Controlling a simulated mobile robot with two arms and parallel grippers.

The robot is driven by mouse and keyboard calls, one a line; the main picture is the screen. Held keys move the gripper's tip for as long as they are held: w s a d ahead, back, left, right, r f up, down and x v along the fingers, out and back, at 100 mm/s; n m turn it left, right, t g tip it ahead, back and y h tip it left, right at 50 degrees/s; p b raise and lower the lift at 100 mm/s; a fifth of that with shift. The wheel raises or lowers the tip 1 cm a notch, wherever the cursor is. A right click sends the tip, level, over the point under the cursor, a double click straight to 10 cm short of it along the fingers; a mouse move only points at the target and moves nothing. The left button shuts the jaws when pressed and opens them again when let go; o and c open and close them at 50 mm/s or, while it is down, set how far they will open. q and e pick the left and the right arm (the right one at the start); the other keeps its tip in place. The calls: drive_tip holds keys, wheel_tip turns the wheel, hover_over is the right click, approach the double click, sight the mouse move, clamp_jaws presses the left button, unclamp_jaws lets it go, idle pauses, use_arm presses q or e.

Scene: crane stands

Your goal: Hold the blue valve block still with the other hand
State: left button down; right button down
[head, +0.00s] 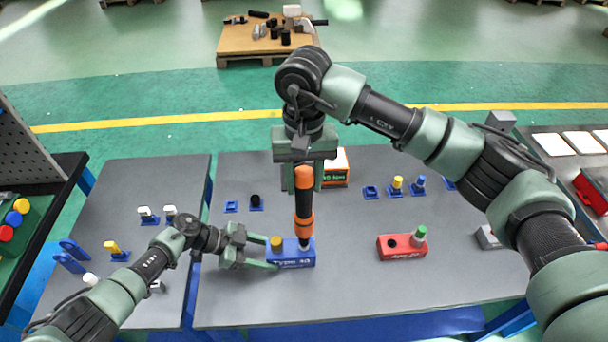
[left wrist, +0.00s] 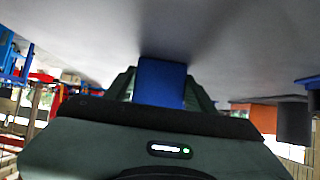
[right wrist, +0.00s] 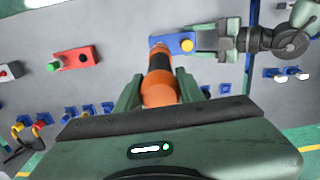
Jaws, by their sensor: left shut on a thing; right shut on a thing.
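The blue valve block (head: 291,259), marked "Type 40", sits on the grey table with a yellow cap (head: 276,243) on its left part. My left gripper (head: 273,257) is shut on the block's left end; the block also shows between its fingers in the left wrist view (left wrist: 161,82). My right gripper (head: 304,178) is shut on an orange and black tool (head: 304,205), held upright above the block. The tool's lower end meets the right part of the block, and it also shows in the right wrist view (right wrist: 158,80). The exact contact is hidden.
A red block (head: 401,246) with a green-topped part stands to the right. Small blue stands (head: 371,192) with yellow and blue pieces are behind it. An orange box (head: 336,170) stands behind the tool. The table between the blue and red blocks is clear.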

sight(303, 172)
idle(0.6)
drive_tip(key=shift+n, duration=0.9)
drive_tip(key=shift+f, duration=1.05)
idle(3.1)
drive_tip(key=shift+r, duration=2.6)
use_arm(q)
drive_tip(key=shift+c, duration=2.2)
unclamp_jaws()
